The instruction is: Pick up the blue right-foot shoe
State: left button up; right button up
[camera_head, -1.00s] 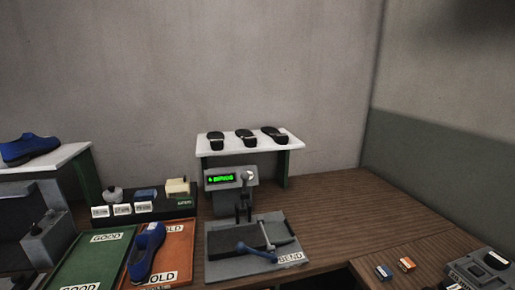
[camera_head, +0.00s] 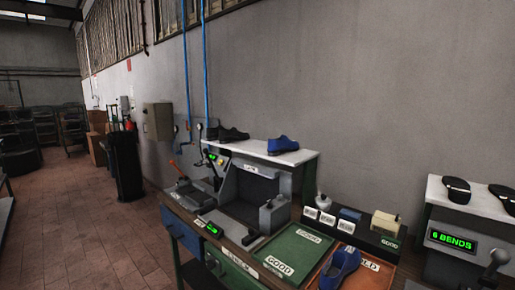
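One blue shoe (camera_head: 283,146) sits on a white-topped shelf (camera_head: 250,148) above the grey press, near the middle of the head view. Another blue shoe (camera_head: 341,266) lies on the orange HOLD tray (camera_head: 378,270) at the lower right, partly cut off by the picture's bottom edge. I cannot tell from this view which of the two is the right-foot shoe. Neither of my grippers is in view.
A green GOOD tray (camera_head: 297,250) lies left of the orange tray. Behind them is a black rack (camera_head: 352,233) with small items and labels. A grey press (camera_head: 250,190) stands left. Black shoes (camera_head: 233,134) share the shelf. Open brick floor (camera_head: 90,220) lies left.

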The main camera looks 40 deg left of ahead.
aim_at(275, 146)
jog(key=u, duration=1.15)
